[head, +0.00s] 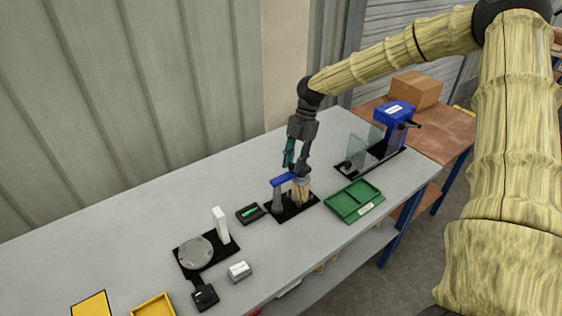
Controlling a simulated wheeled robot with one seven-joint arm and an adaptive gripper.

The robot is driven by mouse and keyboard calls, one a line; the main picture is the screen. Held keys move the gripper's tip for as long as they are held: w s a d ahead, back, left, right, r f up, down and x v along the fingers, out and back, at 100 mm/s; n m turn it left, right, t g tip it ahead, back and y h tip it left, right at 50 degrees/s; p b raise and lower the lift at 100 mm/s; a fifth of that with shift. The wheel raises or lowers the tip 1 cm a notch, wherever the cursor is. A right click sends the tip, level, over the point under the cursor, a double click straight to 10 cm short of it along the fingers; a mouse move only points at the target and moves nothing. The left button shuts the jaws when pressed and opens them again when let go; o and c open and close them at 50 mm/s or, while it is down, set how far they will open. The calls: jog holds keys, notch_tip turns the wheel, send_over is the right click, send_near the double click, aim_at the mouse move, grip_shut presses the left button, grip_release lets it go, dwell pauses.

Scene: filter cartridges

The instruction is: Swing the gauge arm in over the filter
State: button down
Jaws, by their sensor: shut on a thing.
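The gauge stand (277,201) is a grey post on a black base plate on the grey table, near the middle of the head view. The blue gauge arm (284,180) sits on top of the post and reaches right, towards the filter. The filter (302,193) is a tan pleated cylinder standing upright on the same plate, right of the post. My gripper (297,170) points down at the right end of the blue arm, just above the filter, and is shut on the arm. The fingers partly hide the arm's end and the filter's top, so the exact overlap is unclear.
A green divided tray (345,208) lies to the right. Behind it stands a blue machine (393,113) with clear panels. On the left are a small black device (250,214), a round grey plate (196,252) with a white post, and a yellow tray (154,306).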

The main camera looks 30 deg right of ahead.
jog(key=shift+w, duration=0.1)
dwell(0.4)
jog(key=c, duration=1.1)
grip_release()
jog(key=shift+a, duration=0.15)
jog(key=shift+c, duration=0.2)
jog(key=shift+r, duration=0.1)
jog(key=v, duration=1.2)
jog(key=shift+w, duration=0.1)
